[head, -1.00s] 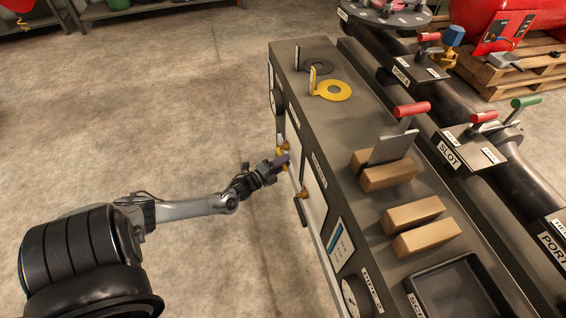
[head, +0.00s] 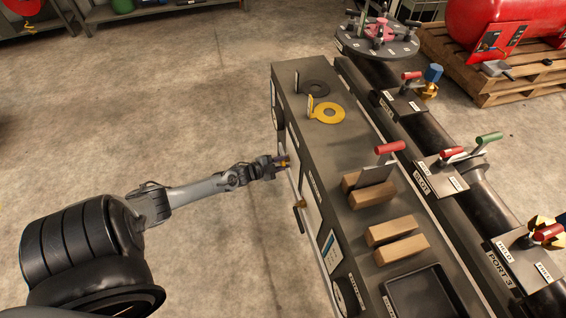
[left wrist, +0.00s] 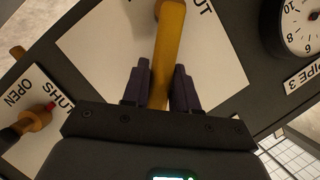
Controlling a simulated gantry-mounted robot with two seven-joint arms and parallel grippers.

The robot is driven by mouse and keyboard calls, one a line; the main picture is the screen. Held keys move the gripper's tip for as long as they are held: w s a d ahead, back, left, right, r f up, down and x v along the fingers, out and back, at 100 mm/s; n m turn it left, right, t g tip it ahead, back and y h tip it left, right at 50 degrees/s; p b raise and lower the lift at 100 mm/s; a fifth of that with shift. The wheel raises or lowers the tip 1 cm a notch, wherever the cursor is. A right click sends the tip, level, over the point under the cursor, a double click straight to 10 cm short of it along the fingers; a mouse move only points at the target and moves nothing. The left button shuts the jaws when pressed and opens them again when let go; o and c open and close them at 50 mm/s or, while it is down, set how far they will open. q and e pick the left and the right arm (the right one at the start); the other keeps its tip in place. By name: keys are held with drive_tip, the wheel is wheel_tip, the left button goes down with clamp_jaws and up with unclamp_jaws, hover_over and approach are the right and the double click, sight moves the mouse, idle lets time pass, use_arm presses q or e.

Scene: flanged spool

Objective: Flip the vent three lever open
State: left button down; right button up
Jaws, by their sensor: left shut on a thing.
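A yellow lever (left wrist: 172,45) runs up the middle of the left wrist view over a white plate, whose partly hidden label ends in "UT". My left gripper (left wrist: 158,80) has its dark purple fingers on either side of this lever and is shut on it. A gauge marked PIPE 3 (left wrist: 302,28) is at the right of that view. In the head view my left gripper (head: 282,162) is at the side face of the long dark cabinet (head: 340,170). The wording naming vent three cannot be read. My right gripper is not in view.
Another valve with a brass-coloured hub (left wrist: 36,119) and an OPEN/SHUT plate is left in the wrist view. On the cabinet top lie a yellow ring (head: 326,113), wooden blocks (head: 398,230) and a black tray (head: 425,295).

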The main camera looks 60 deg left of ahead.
use_arm(q)
drive_tip(key=shift+w+a+r+n+h, duration=0.2)
drive_tip(key=shift+a+r+n+h, duration=0.2)
drive_tip(key=shift+a+r+n, duration=0.25)
drive_tip(key=shift+w+a+r+n+g+h, duration=0.15)
drive_tip(key=shift+a+n+g+h, duration=0.15)
drive_tip(key=shift+a+n+g, duration=0.25)
drive_tip(key=shift+w+a+r+n+h, duration=0.15)
drive_tip(key=shift+a+n+h, duration=0.25)
drive_tip(key=shift+n, duration=0.3)
drive_tip(key=shift+w+a+r+n+g+h+b, duration=0.15)
drive_tip(key=shift+a+n+h+b, duration=0.35)
drive_tip(key=shift+b, duration=0.35)
drive_tip(key=shift+w+a+n+g+h+b, duration=0.1)
drive_tip(key=shift+a+n+h+b, duration=0.2)
drive_tip(key=shift+a+n+b, duration=0.35)
drive_tip(key=shift+d, duration=0.15)
drive_tip(key=c, duration=1)
unclamp_jaws()
drive_tip(key=shift+o, duration=0.2)
drive_tip(key=shift+s, duration=0.1)
